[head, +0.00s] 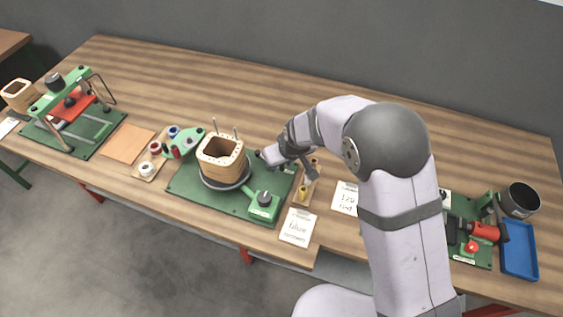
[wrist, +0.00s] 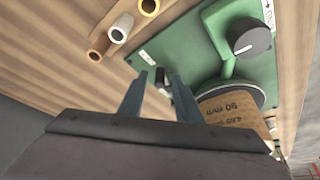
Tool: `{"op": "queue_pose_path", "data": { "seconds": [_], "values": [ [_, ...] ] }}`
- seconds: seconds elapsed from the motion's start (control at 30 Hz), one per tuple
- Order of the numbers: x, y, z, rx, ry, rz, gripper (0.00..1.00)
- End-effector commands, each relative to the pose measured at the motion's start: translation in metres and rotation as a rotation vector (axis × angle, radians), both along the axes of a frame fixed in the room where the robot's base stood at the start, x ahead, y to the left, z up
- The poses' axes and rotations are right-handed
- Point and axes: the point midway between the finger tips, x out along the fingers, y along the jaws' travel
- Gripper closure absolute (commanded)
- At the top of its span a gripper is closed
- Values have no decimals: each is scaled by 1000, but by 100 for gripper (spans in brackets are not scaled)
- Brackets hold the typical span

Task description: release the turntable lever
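The turntable (head: 226,183) is a dark round plate on a green base (head: 190,190), with a wooden coil former (head: 222,158) on top. In the wrist view the turntable's rim (wrist: 232,91) and part of the former (wrist: 235,110) show at the right. My gripper (wrist: 160,75) is open, its two blue-grey fingers apart above the green base. A small dark piece (wrist: 163,80), possibly the lever, shows between and beyond the fingertips. I cannot tell its exact position or whether it is touched. In the head view my arm hides this area in part.
A green housing with a black dial (wrist: 246,38) stands beside the turntable. Two upright pins rise behind the former. The table's rear strip is clear.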

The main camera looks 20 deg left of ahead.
Motion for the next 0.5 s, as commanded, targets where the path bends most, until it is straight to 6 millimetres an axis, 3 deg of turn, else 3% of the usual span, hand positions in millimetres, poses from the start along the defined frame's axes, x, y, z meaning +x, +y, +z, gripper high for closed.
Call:
{"op": "queue_pose_path", "data": {
  "seconds": [0.5],
  "values": [
    [-14, -14, 51, 3, -4, 0, 69]
  ]
}}
